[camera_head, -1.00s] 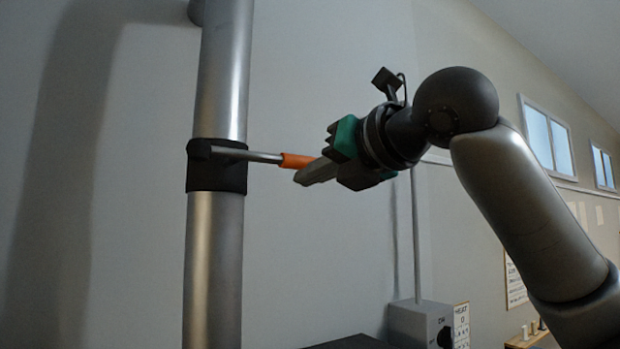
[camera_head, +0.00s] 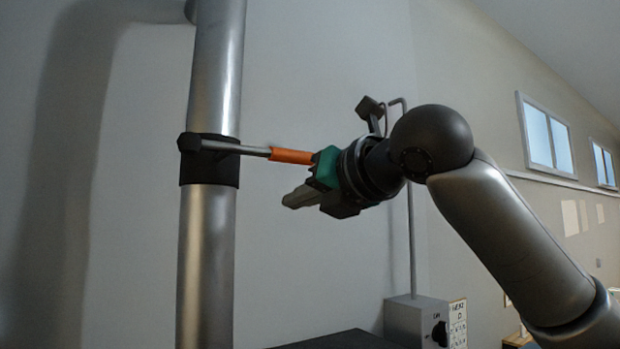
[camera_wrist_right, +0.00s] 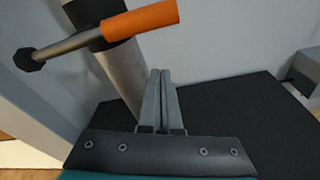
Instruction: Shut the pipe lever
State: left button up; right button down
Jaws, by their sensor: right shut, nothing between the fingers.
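The pipe lever (camera_head: 252,151) is a grey rod with an orange grip. It sticks out to the right, nearly level and tipped slightly down, from a black collar (camera_head: 210,172) on the vertical metal pipe (camera_head: 207,255). My right gripper (camera_head: 290,200) is shut and empty, its fingers just below the orange grip. The grip's end meets or overlaps the green part of the gripper; I cannot tell whether they touch. In the right wrist view the closed fingers (camera_wrist_right: 158,85) point up the picture, and the lever's orange grip (camera_wrist_right: 140,20) lies beyond them. My left gripper is not in view.
A grey control box (camera_head: 416,318) with a black knob stands at the lower right, with a thin upright pipe above it. A dark surface (camera_head: 342,340) lies below the arm. The wall behind the lever is clear.

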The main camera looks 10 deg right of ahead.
jog(key=b+v, duration=0.2)
jog(key=v, duration=0.7)
jog(key=shift+s+a+r, duration=0.2)
jog(key=shift+a+r, duration=0.05)
jog(key=shift+r, duration=0.05)
jog(key=shift+d, duration=0.1)
